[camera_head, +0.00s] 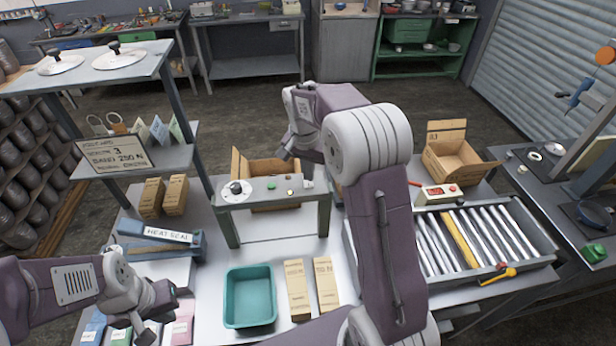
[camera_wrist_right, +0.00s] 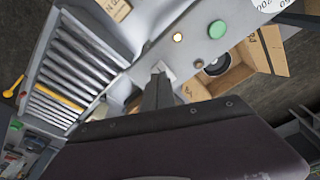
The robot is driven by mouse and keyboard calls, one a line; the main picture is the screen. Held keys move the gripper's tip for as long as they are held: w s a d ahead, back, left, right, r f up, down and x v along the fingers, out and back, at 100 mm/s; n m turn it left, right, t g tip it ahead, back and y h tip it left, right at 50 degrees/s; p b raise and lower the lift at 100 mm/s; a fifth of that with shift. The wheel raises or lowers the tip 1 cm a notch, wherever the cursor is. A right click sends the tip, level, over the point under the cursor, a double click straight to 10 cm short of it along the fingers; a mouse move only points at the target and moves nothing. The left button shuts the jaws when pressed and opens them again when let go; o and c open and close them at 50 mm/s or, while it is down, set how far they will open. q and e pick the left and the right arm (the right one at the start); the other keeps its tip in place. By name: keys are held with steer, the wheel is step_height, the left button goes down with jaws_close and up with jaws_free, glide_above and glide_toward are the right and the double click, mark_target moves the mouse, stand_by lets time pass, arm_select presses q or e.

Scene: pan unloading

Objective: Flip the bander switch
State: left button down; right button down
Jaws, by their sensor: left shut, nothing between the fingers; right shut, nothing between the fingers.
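The bander (camera_head: 272,188) is a grey arch on the bench, with a dial (camera_head: 236,188), a green button (camera_head: 272,186) and a small amber lamp (camera_head: 290,192) on its top panel. A small pale switch-like piece (camera_head: 307,184) sits at the panel's right end. My right gripper (camera_head: 285,154) is shut and empty, just behind and above the panel. The right wrist view shows its dark fingers (camera_wrist_right: 158,92) close to a pale piece (camera_wrist_right: 161,68) at the panel's end; I cannot tell if they touch. My left gripper (camera_head: 165,312) is shut and empty, low at the front left.
A card (camera_head: 115,152) reads "BAND 250 N". A teal tray (camera_head: 249,297) and two tan boxes (camera_head: 297,290) lie in front of the bander. A heat sealer (camera_head: 165,240) stands left, a roller conveyor (camera_head: 470,240) right. An open carton (camera_head: 288,168) is behind the panel.

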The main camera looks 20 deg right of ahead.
mark_target(308, 185)
step_height(308, 185, up, 5)
steer(key=p, duration=0.4)
steer(key=shift+r, duration=0.1)
